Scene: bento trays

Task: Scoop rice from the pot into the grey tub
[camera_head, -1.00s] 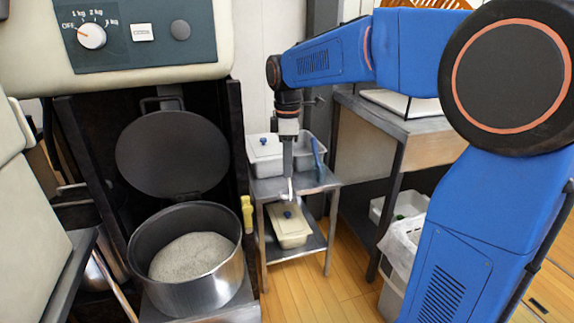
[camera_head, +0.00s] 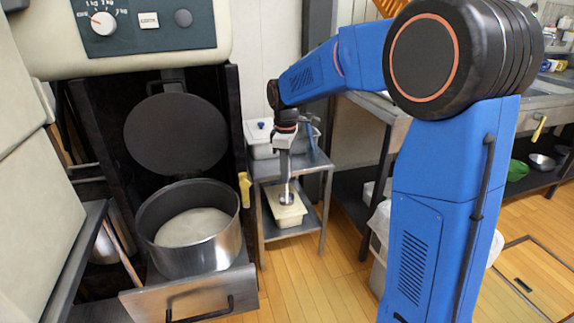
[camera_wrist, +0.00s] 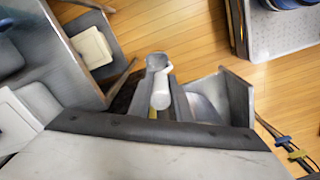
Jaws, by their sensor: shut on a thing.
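The steel pot (camera_head: 222,250) stands at lower left in the head view, its round dark lid raised behind it. White rice (camera_head: 193,227) lies inside. My gripper (camera_head: 284,165) hangs in front of the small steel side table and is shut on a pale scoop (camera_head: 288,190) that points down. The scoop also shows in the wrist view (camera_wrist: 157,64), between the jaws (camera_wrist: 160,95); I cannot make out any rice in it. The grey tub (camera_head: 300,144) stands on the table top behind my gripper, partly hidden by it.
A lidded tub (camera_head: 258,134) stands left of the grey tub. A cream lidded container (camera_head: 289,215) sits on the table's lower shelf (camera_head: 308,222). A steel drawer front (camera_head: 190,300) juts out below the pot. Wooden floor (camera_head: 320,275) is clear in front of the side table.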

